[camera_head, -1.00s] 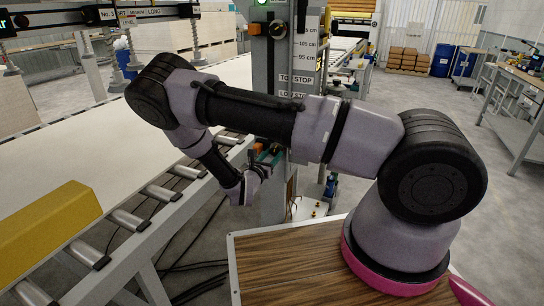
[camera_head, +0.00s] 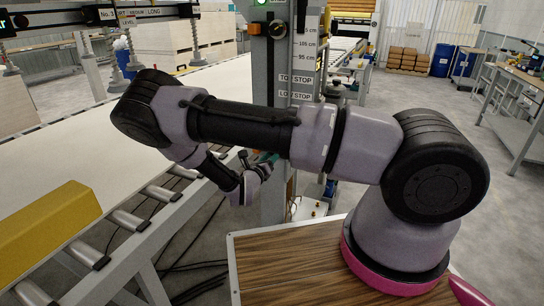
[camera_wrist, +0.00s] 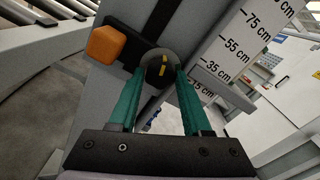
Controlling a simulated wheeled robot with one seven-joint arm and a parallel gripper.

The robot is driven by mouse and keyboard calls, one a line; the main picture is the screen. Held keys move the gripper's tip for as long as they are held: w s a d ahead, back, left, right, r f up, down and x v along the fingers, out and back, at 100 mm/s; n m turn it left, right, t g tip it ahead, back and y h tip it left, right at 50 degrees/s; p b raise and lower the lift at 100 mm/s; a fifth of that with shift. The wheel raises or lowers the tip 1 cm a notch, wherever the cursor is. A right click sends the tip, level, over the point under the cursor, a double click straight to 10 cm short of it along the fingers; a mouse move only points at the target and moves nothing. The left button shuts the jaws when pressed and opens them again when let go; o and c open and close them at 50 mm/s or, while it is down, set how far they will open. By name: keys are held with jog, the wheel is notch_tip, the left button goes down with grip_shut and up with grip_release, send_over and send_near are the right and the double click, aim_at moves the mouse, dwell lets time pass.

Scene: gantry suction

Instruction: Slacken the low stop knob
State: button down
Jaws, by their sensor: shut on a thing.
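The low stop knob (camera_wrist: 160,66) is a round dark knob with a yellow mark on its face, in the upper middle of the wrist view. My gripper (camera_wrist: 160,76) has its two teal fingers on the left and right sides of the knob and is shut on it. The yellow mark stands near upright, slightly tilted. In the head view my gripper (camera_head: 264,158) is at the grey column, below the LOW STOP label (camera_head: 294,94). The knob is hidden there behind my arm and gripper.
An orange block (camera_wrist: 106,44) sits close to the left of the knob on a dark bar. A centimetre scale (camera_wrist: 238,42) runs along the right. In the head view, the roller conveyor (camera_head: 130,218) lies to the left, with a yellow beam (camera_head: 45,222) on it.

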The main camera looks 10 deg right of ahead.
jog(key=shift+c, duration=1.7)
grip_release()
jog(key=v, duration=1.1)
